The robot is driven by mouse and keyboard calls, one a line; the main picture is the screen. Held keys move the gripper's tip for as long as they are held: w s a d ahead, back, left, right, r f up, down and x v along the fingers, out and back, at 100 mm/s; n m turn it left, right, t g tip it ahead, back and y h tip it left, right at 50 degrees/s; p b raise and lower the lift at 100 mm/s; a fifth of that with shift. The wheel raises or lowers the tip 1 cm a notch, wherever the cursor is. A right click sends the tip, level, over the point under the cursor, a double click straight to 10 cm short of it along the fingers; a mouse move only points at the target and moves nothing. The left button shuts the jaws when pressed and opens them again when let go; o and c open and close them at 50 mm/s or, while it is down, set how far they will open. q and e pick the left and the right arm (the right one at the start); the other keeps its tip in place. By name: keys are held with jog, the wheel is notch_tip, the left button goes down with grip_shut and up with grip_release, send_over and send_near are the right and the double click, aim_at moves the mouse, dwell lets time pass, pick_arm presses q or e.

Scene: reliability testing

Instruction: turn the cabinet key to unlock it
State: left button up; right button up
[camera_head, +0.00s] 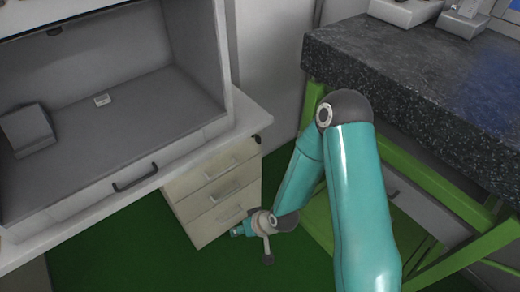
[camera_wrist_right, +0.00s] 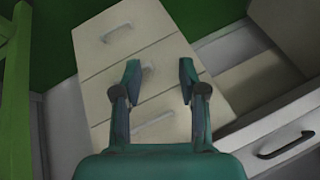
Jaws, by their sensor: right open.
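The cream drawer cabinet (camera_head: 214,190) stands under the edge of the white bench in the head view, with a stack of drawers and pale bar handles. It also fills the middle of the right wrist view (camera_wrist_right: 107,55), tilted. I cannot make out the key in either view. A small dark spot (camera_head: 257,139) shows at the cabinet's top right corner, too small to identify. My right gripper (camera_wrist_right: 160,72) is open and empty, its fingers spread in front of the drawer fronts. In the head view my right arm reaches down beside the cabinet. My left gripper is not in view.
The white bench (camera_head: 245,112) carries a grey open-fronted enclosure (camera_head: 110,100) and has a drawer with a dark handle (camera_head: 135,178). A dark speckled worktop (camera_head: 400,75) on a green frame (camera_head: 430,180) stands at the right. Green floor (camera_head: 130,255) lies open in front of the cabinet.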

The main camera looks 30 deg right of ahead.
jog(key=w+d+f+t+b, duration=0.3)
jog(key=w+d+t+b, duration=0.1)
jog(key=w+d+b, duration=0.35)
jog(key=n+t+h+b, duration=0.25)
jog(key=t+b, duration=0.65)
jog(key=b, duration=0.8)
send_near(260, 141)
jog(key=shift+n, duration=0.35)
jog(key=w+b, duration=0.1)
jog(key=w, duration=0.4)
jog(key=w+b, duration=0.1)
jog(key=w, duration=0.5)
jog(key=shift+w+a+r, duration=0.1)
jog(key=shift+w+a, duration=0.05)
jog(key=shift+a, duration=0.05)
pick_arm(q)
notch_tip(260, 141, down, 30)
